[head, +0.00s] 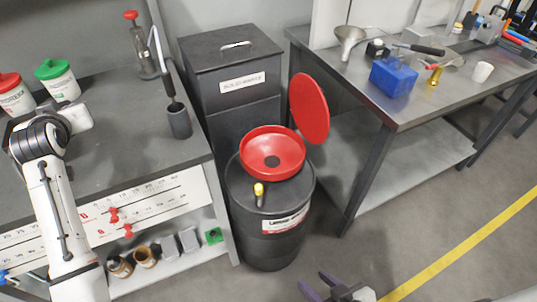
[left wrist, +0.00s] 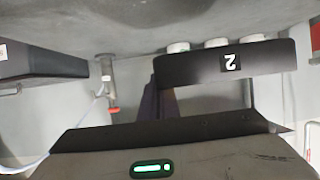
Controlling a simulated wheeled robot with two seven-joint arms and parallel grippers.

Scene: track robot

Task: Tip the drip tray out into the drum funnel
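The red drum funnel (head: 252,165) sits on top of a black drum (head: 265,222), its round red lid (head: 310,108) swung up at the right. A dark edge at the left, which may be the drip tray (head: 8,128), shows beside my left wrist over the bench. In the left wrist view a dark panel marked 2 (left wrist: 190,70) stands just in front of my left gripper; it may be the tray's side. The left fingers are mostly hidden, so their grip is unclear. My right gripper (head: 324,287) is open and empty, low over the floor right of the drum.
The left bench (head: 120,150) carries jars with red and green lids (head: 58,80), a red-topped pump (head: 143,45) and a dark cup with a hose (head: 178,120). A black bin (head: 232,85) stands behind the drum. A steel table (head: 400,108) with tools is at the right.

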